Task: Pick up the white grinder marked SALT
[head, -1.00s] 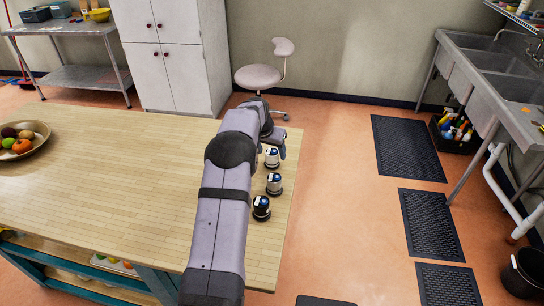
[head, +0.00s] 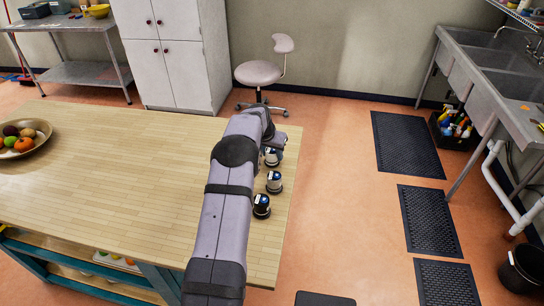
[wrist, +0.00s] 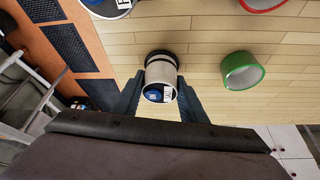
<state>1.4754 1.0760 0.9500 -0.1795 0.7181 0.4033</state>
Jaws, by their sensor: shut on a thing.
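A small white grinder (wrist: 157,74) with a dark base and a dark blue cap bearing a white label stands between the two fingers of my gripper (wrist: 160,90) in the wrist view. The fingers are shut on its sides. The label is too small to read. In the head view, my gripper (head: 272,143) is at the farthest visible grinder (head: 271,158), partly covering its top. Two similar grinders, a middle one (head: 274,183) and a near one (head: 261,207), stand in front of it.
All stand near the right edge of the wooden table (head: 120,160). In the wrist view a green ring-shaped thing (wrist: 242,71) is to the right, with a red-rimmed one (wrist: 262,4) above. Another grinder (wrist: 108,6) is cut off at the top. A fruit bowl (head: 40,140) is far left.

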